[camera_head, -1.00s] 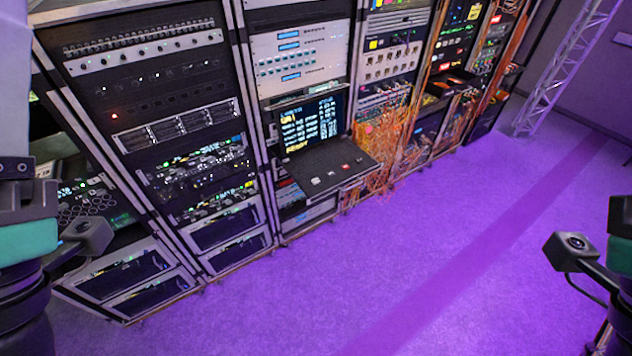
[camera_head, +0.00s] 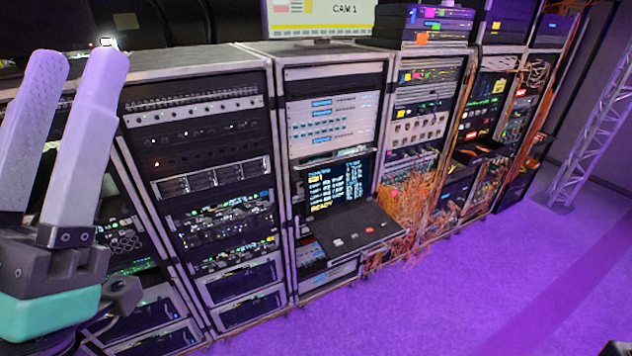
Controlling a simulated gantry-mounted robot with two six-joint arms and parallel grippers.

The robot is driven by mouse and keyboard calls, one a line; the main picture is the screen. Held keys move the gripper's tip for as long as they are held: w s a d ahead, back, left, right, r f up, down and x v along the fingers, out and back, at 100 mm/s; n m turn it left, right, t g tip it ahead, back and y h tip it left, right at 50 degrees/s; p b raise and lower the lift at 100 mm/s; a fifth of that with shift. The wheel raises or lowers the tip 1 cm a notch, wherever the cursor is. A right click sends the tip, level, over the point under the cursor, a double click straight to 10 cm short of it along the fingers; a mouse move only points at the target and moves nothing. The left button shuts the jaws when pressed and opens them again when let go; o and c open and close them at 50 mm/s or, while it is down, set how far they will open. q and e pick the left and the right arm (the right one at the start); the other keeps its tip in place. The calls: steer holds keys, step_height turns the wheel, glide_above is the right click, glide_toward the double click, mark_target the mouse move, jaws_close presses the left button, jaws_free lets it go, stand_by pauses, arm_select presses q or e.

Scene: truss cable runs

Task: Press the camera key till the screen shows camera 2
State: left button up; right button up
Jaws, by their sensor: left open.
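A monitor screen (camera_head: 318,18) stands on top of the middle rack, cut off by the upper edge of the view, and reads CAM 1. Below it, a dark pull-out shelf (camera_head: 372,215) sticks out of the rack with a few small keys (camera_head: 353,237), at least one red and others pale. Their labels are too small to read, so I cannot tell which is the camera key. My left gripper (camera_head: 78,65) is raised at the far left, open and empty, with its pale fingers pointing up, well apart from the keys. My right gripper is not in view.
A console display (camera_head: 338,184) with lines of text stands behind the shelf. Orange cables (camera_head: 412,205) hang close to the shelf's right side. Racks stand in a row on both sides. The purple floor (camera_head: 430,300) in front is clear. A metal truss (camera_head: 600,125) stands at the right.

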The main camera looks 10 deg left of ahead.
arm_select(q)
jaws_close()
stand_by(1.8)
